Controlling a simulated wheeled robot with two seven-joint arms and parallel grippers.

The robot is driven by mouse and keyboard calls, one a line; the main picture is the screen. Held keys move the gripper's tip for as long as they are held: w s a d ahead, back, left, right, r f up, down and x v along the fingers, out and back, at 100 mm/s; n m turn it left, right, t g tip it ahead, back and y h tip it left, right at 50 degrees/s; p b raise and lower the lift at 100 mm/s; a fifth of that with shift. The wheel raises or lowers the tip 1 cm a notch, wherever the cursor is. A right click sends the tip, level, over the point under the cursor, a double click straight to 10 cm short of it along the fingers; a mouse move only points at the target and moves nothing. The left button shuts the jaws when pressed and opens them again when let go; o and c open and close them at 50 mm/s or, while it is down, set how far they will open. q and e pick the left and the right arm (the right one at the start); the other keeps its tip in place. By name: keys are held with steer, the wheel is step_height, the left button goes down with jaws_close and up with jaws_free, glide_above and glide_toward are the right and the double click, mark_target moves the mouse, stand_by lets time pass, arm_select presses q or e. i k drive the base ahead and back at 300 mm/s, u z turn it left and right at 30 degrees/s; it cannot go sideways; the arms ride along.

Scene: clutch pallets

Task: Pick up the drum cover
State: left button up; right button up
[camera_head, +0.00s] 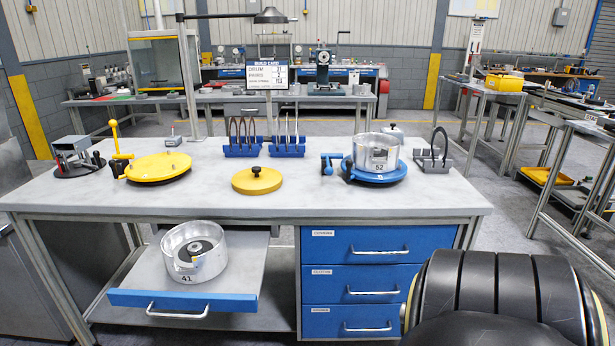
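A round yellow cover with a black knob (257,181), which looks like the drum cover, lies flat on the grey workbench (330,203) near its middle. A metal drum marked 52 (376,154) sits on a blue round pallet (382,177) at the right of the bench. Another drum, marked 41 (194,252), stands on the pulled-out tray (240,268) below the bench top at left. Neither of my grippers shows. A black ribbed part of my arm fills the lower right corner.
A yellow round pallet (158,168) with an upright lever stands left of the cover. Two blue racks with rings (243,151) (288,149) stand behind it. A grey ring stand (433,161) is at the right end. Blue drawers (378,241) are shut. The bench's front strip is clear.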

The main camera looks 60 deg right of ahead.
mark_target(256, 179)
steer(key=z, duration=1.2)
steer(key=i, duration=0.25)
steer(key=u, duration=0.05)
